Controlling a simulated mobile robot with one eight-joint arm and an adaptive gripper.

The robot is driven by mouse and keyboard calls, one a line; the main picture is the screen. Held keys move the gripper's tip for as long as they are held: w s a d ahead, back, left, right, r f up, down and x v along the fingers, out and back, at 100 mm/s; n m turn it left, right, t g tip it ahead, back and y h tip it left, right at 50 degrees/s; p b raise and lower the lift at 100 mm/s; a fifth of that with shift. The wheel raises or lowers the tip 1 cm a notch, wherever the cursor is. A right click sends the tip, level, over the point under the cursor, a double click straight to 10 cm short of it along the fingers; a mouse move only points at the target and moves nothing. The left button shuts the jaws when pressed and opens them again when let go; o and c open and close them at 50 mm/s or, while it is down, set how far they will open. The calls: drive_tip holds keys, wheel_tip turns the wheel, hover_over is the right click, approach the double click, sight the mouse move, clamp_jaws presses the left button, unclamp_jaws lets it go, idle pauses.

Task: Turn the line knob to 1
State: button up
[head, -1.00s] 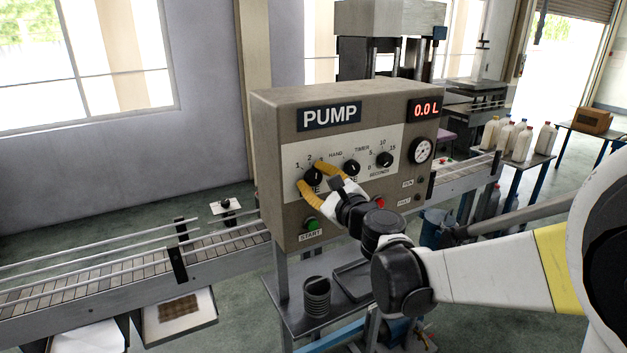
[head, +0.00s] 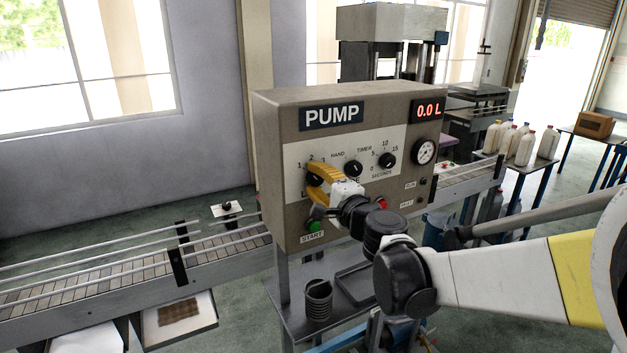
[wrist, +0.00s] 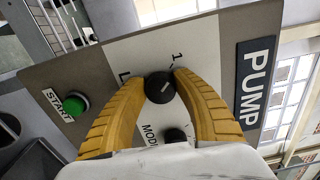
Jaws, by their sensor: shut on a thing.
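The black line knob (wrist: 160,87) sits on the white panel of the pump box (head: 285,135), at its left end under the marks 1, 2 and 3. In the wrist view it lies between both yellow fingertips of my gripper (wrist: 160,84), which touch its sides. A short white line on its face slants toward the upper right in that view. The mark 1 (wrist: 177,56) shows just beyond the knob; 2 and 3 are hidden there. In the head view my gripper (head: 318,174) covers part of the knob.
The mode knob (wrist: 175,135) is close beside my fingers. A green start button (head: 314,226) and a red button (head: 380,203) are below. The display (head: 427,111) reads 0.0 L. A conveyor (head: 110,277) runs left.

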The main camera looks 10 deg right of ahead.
drive_tip(key=shift+n, duration=0.4)
drive_tip(key=o, duration=1.2)
drive_tip(key=shift+w, duration=0.1)
drive_tip(key=v, duration=1.2)
